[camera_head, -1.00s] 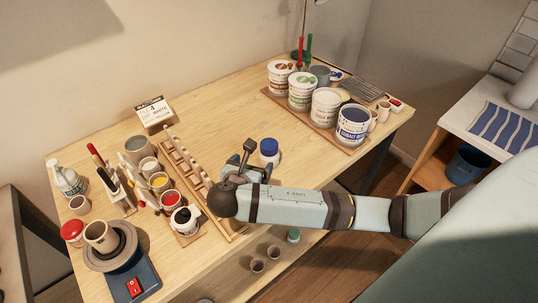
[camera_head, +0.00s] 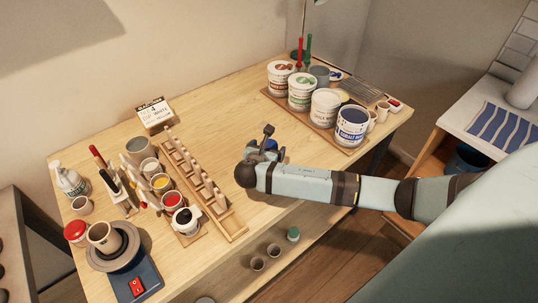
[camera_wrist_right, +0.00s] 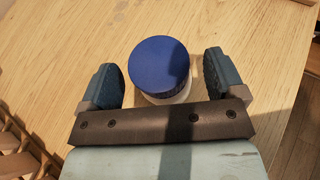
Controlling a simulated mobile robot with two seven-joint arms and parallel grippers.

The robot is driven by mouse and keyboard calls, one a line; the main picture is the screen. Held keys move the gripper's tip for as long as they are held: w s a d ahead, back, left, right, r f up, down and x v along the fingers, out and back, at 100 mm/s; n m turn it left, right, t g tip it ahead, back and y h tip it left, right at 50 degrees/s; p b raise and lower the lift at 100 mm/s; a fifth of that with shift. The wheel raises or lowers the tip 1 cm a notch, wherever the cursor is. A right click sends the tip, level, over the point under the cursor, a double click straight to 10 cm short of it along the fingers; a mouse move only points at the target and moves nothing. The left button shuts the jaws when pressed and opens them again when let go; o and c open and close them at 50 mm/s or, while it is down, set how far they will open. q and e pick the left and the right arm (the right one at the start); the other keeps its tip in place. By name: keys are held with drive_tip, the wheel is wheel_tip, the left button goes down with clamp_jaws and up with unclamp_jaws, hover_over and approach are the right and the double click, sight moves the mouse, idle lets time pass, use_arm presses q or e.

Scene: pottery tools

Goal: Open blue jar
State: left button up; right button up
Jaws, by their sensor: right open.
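The blue jar, a small white jar with a round blue lid (camera_wrist_right: 158,62), stands upright on the table. In the head view it is mostly hidden behind my right gripper, with a bit of the blue lid (camera_head: 271,144) showing. My right gripper (camera_head: 264,147) is open. In the right wrist view its two dark blue fingers (camera_wrist_right: 162,78) are on either side of the jar, with a gap visible on both sides. No contact with the lid is visible. My left gripper is not in view.
A wooden rack with upright pegs (camera_head: 232,223) stands left of the jar. Large glaze tubs, including a cobalt one (camera_head: 351,128), stand on a board at right. A potter's wheel (camera_head: 113,247) is at the front left. The table behind the jar is clear.

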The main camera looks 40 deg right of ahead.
drive_tip(key=c, duration=1.2)
drive_tip(key=shift+r, duration=0.15)
wheel_tip(320, 180, up, 20)
drive_tip(key=b, duration=0.1)
drive_tip(key=o, duration=0.5)
drive_tip(key=c, duration=0.7)
drive_tip(key=shift+a, duration=0.1)
